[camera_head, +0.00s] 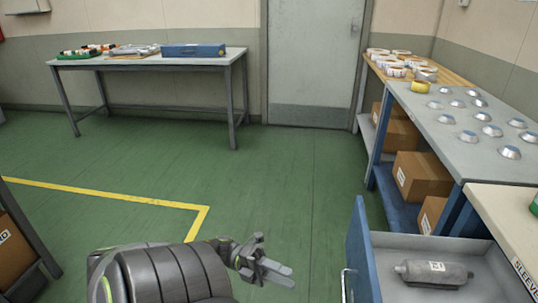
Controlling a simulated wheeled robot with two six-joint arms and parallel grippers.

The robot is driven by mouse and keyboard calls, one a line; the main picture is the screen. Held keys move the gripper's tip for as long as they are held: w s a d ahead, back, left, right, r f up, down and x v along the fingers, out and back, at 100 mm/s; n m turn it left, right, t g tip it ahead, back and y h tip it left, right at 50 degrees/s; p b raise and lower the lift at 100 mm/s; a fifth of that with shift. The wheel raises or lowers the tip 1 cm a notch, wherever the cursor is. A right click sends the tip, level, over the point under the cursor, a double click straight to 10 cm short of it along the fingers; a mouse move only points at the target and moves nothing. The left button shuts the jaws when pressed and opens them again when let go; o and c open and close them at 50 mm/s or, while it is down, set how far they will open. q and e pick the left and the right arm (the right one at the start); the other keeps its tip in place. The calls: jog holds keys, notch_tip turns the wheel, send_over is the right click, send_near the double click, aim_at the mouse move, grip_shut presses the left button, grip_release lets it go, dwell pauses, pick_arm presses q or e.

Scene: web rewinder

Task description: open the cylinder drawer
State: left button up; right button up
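A drawer with a blue front (358,255) stands pulled out at the lower right, below a pale worktop. A pale bar handle (344,285) shows on the outer face of the drawer front, cut off by the bottom edge. My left gripper (278,272) is at the bottom middle, to the left of the drawer front and apart from the handle. Its fingers point right; the gap between them is unclear. My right gripper is out of view.
The pale worktop (505,212) has a label reading "SLEEVE". Behind it, a blue-framed bench (440,110) carries several metal cones, with cardboard boxes (420,173) below. A grey table (150,62) stands at the back left. Green floor (300,180) is clear in the middle.

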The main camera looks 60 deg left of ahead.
pick_arm(q)
jog(key=v, duration=0.4)
jog(key=shift+d, duration=0.1)
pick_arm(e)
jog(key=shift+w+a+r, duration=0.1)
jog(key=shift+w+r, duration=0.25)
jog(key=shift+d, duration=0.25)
